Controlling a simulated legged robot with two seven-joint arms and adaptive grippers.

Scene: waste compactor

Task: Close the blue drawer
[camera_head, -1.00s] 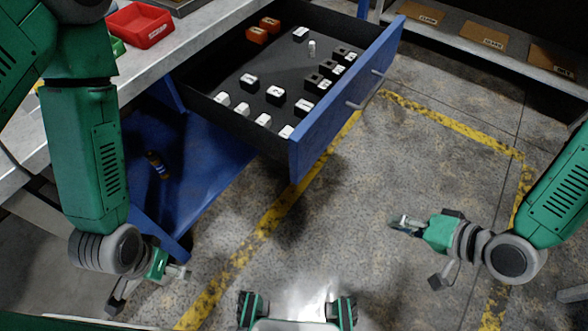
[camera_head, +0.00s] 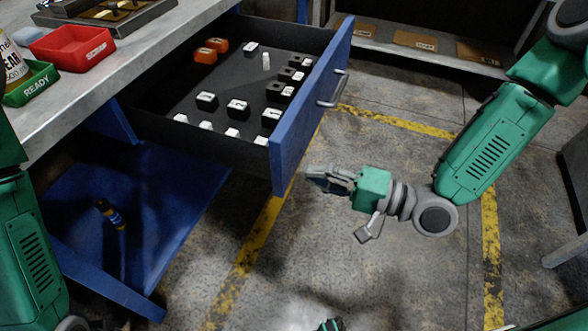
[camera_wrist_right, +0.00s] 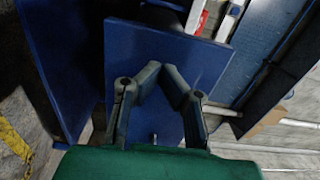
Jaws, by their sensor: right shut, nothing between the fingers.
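The blue drawer (camera_head: 303,121) stands pulled out from the workbench, with its blue front panel facing right and a metal handle (camera_head: 333,90) on it. Several small black, white and orange blocks lie inside it. My right gripper (camera_head: 312,174) is shut and empty, just right of the near end of the drawer front and low beside it; I cannot tell if it touches. In the right wrist view its fingers (camera_wrist_right: 158,75) show in front of a blue panel (camera_wrist_right: 205,65). My left arm shows at the left edge of the head view, but its gripper is out of view.
The workbench top (camera_head: 120,85) holds a red tray (camera_head: 72,47) and a green tray (camera_head: 30,86). A blue lower shelf (camera_head: 150,200) with a small bottle (camera_head: 110,213) lies below the drawer. The floor on the right is open, with yellow lines.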

